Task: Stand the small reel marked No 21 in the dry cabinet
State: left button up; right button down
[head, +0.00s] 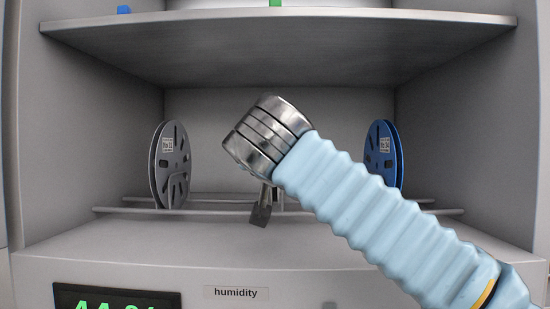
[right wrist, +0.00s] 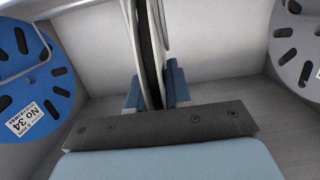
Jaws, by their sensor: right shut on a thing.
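My right gripper (head: 261,214) is inside the dry cabinet (head: 60,130), between two standing reels and above the cabinet floor. In the right wrist view its blue fingers (right wrist: 154,92) are shut on a reel (right wrist: 148,45) seen edge-on, with pale flanges and a dark core. No number shows on this reel. In the head view my wrist hides it. My left gripper is not in view.
A grey reel (head: 160,165) stands at left and a blue reel (head: 396,150) at right, on thin rails (head: 225,212). The blue one reads No 34 in the wrist view (right wrist: 62,90); the grey one's label is unclear. A shelf (head: 270,50) lies above.

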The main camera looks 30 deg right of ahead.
jog(key=shift+s+f+b, duration=0.1)
jog(key=shift+f+b, duration=0.1)
jog(key=shift+b, duration=0.1)
dwell(0.4)
jog(key=c, duration=1)
grip_release()
jog(key=shift+s+a, duration=0.1)
jog(key=shift+a, duration=0.05)
jog(key=v, duration=0.7)
jog(key=shift+s+a, duration=0.2)
jog(key=shift+s, duration=0.15)
